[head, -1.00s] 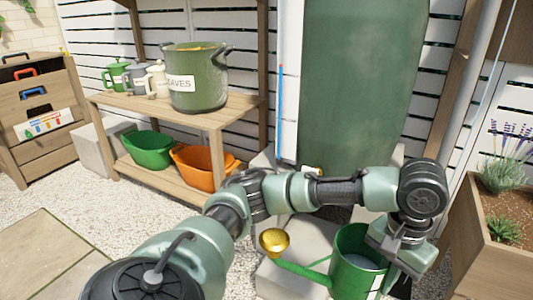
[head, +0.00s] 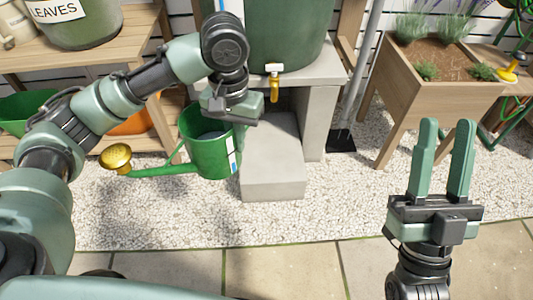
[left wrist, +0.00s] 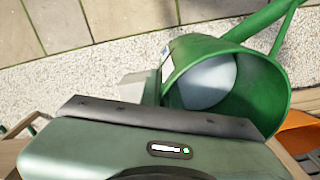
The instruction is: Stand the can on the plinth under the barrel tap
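The green watering can (head: 208,150), with a gold rose (head: 116,157) on its spout pointing left, hangs upright from my left gripper (head: 238,128). The gripper's fingers are largely hidden at the can's right side. The left wrist view shows the can's open top (left wrist: 225,80) with a pale grey-blue surface inside. The grey plinth (head: 272,185) stands right of the can, which overlaps its left edge in the picture. The yellow barrel tap (head: 274,82) sits on the green barrel (head: 290,35) above and behind the plinth. My right gripper (head: 446,125) is open and empty.
The barrel stands on a grey stone stand (head: 320,115). A wooden planter (head: 425,85) is at the right, near a green hose (head: 515,85). A wooden bench (head: 85,50) is at the left. Gravel (head: 180,215) in front of the plinth is clear.

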